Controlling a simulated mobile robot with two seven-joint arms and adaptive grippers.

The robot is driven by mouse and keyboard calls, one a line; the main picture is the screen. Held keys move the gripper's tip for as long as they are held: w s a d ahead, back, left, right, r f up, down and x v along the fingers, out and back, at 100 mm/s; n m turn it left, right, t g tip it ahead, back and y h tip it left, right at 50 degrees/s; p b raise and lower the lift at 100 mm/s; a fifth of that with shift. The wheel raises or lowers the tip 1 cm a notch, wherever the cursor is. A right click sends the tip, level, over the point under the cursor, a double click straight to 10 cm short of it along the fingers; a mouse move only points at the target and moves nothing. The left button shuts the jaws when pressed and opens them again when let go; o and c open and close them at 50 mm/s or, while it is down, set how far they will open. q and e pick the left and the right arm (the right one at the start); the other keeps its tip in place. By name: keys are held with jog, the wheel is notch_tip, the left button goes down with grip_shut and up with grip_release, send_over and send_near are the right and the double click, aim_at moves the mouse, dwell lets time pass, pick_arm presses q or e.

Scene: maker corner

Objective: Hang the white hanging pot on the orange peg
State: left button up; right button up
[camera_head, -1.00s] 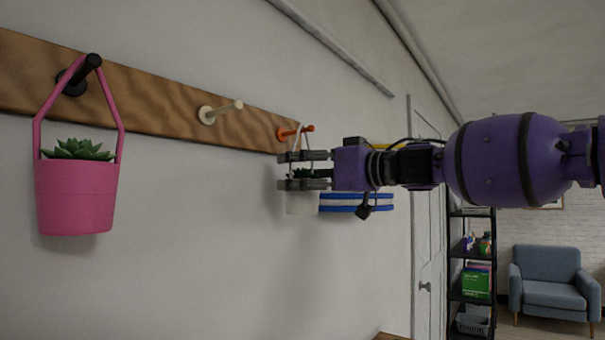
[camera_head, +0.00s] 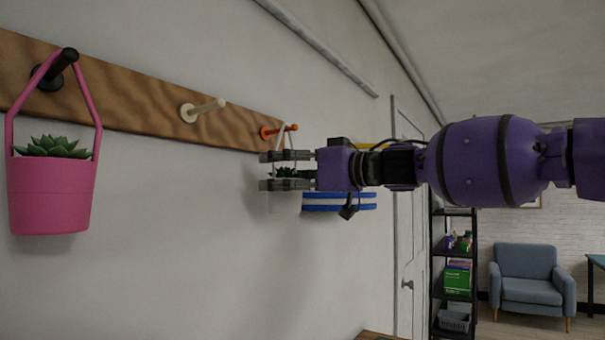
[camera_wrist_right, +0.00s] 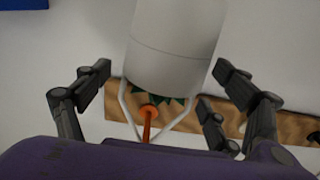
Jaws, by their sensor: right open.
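The white hanging pot (camera_head: 274,204), with a green plant in it, is against the wall below the orange peg (camera_head: 272,131). Its thin white handle reaches up to the peg and appears looped over it. The wrist view shows the pot (camera_wrist_right: 175,45) large, with the orange peg (camera_wrist_right: 148,118) between the two handle strands. My right gripper (camera_head: 267,171) is at the pot's upper part in the head view. In the wrist view its fingers (camera_wrist_right: 163,88) are spread wide on both sides of the pot, with gaps. My left gripper is not in view.
A pink pot (camera_head: 52,195) hangs on a black peg (camera_head: 55,70) at the left. A cream peg (camera_head: 202,110) on the wooden board (camera_head: 130,95) is empty. A blue-and-white striped object (camera_head: 340,201) is behind my right wrist. A shelf (camera_head: 438,270) and armchair (camera_head: 528,285) stand farther right.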

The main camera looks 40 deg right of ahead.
jog(key=v, duration=1.2)
jog(key=shift+w+f, duration=0.1)
